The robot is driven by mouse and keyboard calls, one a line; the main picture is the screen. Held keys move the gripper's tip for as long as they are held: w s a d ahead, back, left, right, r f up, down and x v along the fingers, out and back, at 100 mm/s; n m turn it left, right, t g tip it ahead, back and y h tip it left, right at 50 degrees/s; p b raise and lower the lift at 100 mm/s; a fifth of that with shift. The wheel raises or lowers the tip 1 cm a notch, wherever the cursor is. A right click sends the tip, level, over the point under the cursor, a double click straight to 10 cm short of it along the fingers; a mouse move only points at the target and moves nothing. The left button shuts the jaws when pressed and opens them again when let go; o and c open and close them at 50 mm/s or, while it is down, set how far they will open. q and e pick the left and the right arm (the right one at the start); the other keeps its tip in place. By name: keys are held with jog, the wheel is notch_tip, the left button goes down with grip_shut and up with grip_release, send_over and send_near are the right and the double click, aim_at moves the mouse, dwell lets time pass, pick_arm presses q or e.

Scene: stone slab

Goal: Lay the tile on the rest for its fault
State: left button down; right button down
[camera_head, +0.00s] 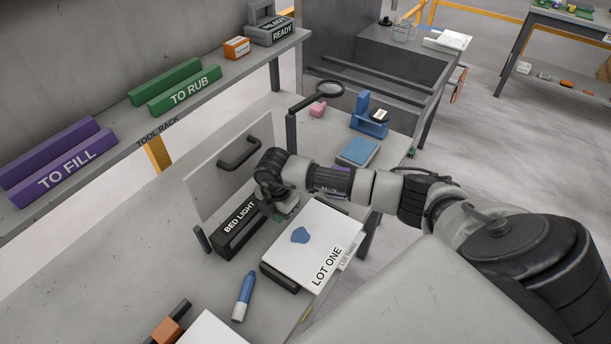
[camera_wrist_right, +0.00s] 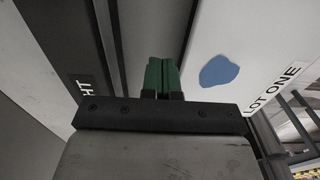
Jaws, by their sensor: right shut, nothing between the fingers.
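A white tile (camera_head: 325,232) marked LOT ONE lies flat on a dark stand on the bench, with a blue patch (camera_head: 300,235) on its face. The tile also shows at the right of the right wrist view (camera_wrist_right: 262,52). Two long rests stand on the shelf at the left: a green one marked TO RUB (camera_head: 190,92) and a purple one marked TO FILL (camera_head: 68,172). My right gripper (camera_head: 279,217) is shut and empty, low between the tile and the BED LIGHT block; its green fingertips (camera_wrist_right: 162,76) touch each other. My left gripper is not in view.
The black BED LIGHT block (camera_head: 238,228) stands beside the tile, with an upright pale panel (camera_head: 215,185) and dark handle behind it. A magnifier (camera_head: 331,89), blue stand (camera_head: 366,112) and blue pad (camera_head: 358,151) are farther back. A blue marker (camera_head: 243,296) lies in front.

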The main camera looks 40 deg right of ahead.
notch_tip(320, 180, up, 6)
jog(key=p, duration=0.4)
jog(key=shift+f, duration=0.2)
dwell(0.4)
